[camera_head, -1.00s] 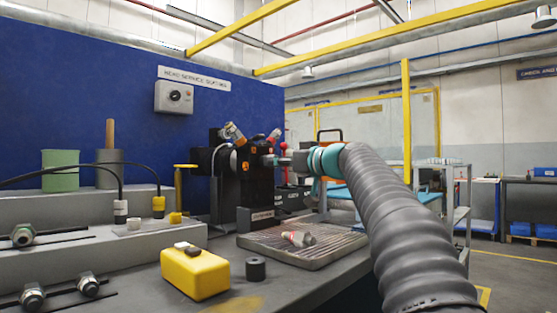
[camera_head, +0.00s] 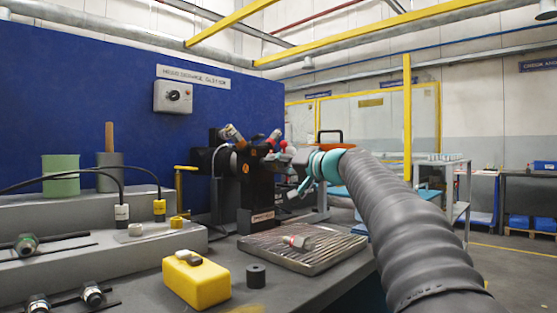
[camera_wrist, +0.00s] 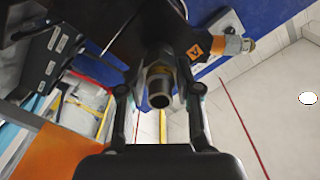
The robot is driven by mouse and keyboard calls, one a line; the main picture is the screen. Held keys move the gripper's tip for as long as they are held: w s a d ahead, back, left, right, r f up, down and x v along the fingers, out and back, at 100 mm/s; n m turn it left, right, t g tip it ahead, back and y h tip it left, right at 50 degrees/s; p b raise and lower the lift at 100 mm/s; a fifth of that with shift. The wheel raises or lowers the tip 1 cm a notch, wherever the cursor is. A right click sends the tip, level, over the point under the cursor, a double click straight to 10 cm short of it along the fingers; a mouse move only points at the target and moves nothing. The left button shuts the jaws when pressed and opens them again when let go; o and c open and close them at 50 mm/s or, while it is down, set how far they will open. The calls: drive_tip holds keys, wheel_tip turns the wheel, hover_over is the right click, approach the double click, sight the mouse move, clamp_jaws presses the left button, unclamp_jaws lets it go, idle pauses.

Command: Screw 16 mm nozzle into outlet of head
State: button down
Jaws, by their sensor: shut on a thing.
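The head (camera_head: 256,180) is a black block with orange marks, standing at the back of the bench; part of it also fills the top of the wrist view (camera_wrist: 125,25). My gripper (camera_head: 284,186) is at its right side. In the wrist view my gripper (camera_wrist: 160,88) is shut around a short metal cylinder with a dark round bore, seemingly the nozzle (camera_wrist: 160,99). A brass-coloured ring shows just behind it, against the head. The outlet is hidden, and I cannot tell how far the nozzle is seated.
A yellow block (camera_head: 197,283) and a black cylinder (camera_head: 256,276) stand in front. Hoses and fittings occupy the grey step at left. A blue panel (camera_head: 100,100) stands behind.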

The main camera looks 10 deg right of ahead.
drive_tip(key=m+p, duration=0.1)
drive_tip(key=m, duration=0.2)
drive_tip(key=shift+m+p, duration=0.3)
drive_tip(key=shift+r+m+p, duration=0.1)
drive_tip(key=shift+m+p, duration=0.75)
drive_tip(key=shift+m, duration=0.25)
drive_tip(key=m+p, duration=0.3)
drive_tip(key=m, duration=0.2)
drive_tip(key=shift+m+p, duration=0.4)
drive_tip(key=m, duration=0.4)
